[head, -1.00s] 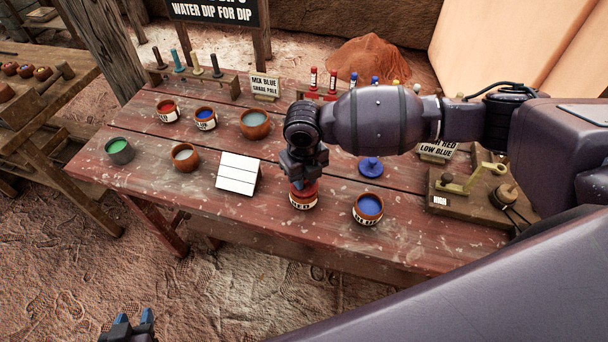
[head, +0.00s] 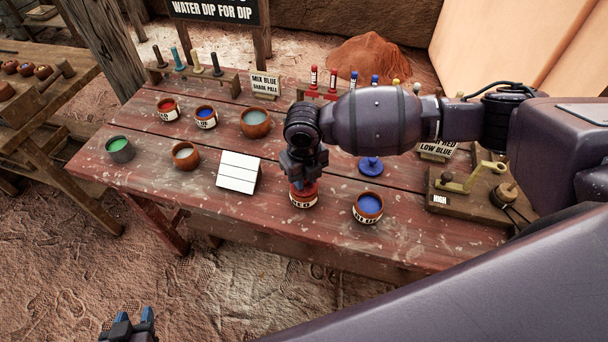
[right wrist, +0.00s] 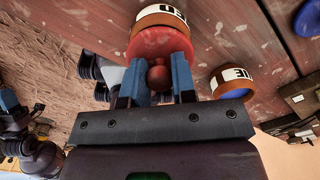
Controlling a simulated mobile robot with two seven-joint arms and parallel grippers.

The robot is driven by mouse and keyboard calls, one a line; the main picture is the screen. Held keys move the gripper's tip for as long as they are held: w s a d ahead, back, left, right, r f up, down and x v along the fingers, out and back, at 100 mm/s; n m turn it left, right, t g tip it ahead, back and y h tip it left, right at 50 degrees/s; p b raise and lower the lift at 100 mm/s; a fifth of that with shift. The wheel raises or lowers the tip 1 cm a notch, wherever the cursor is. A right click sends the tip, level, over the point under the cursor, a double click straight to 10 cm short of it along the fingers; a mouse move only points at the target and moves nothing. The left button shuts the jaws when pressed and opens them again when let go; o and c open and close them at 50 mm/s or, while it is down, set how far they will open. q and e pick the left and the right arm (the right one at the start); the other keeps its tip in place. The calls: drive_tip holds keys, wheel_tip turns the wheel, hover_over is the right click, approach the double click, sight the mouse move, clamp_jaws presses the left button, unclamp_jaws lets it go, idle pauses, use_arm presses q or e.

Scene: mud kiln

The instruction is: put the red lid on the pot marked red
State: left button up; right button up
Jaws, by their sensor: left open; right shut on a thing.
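My right gripper (head: 304,180) points down over the pot marked red (head: 303,202) near the table's front edge. It is shut on the round knob of the red lid (right wrist: 150,42), between its blue fingers in the right wrist view. The lid lies on the mouth of the pot, whose white label (right wrist: 168,16) shows there; I see no clear gap between them. My left gripper (head: 132,325) is open and empty at the bottom left, away from the table.
A pot with blue content (head: 368,206) stands just right of the red pot. A blue lid (head: 371,166) lies behind it. A white folded card (head: 238,175) stands to the left. Several other pots stand further left, and a wooden device with a crank (head: 470,190) stands at right.

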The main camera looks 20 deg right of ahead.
drive_tip(key=shift+f, duration=0.4)
idle(0.7)
drive_tip(key=o, duration=1)
drive_tip(key=shift+o, duration=0.3)
drive_tip(key=o, duration=0.4)
drive_tip(key=shift+r, duration=0.15)
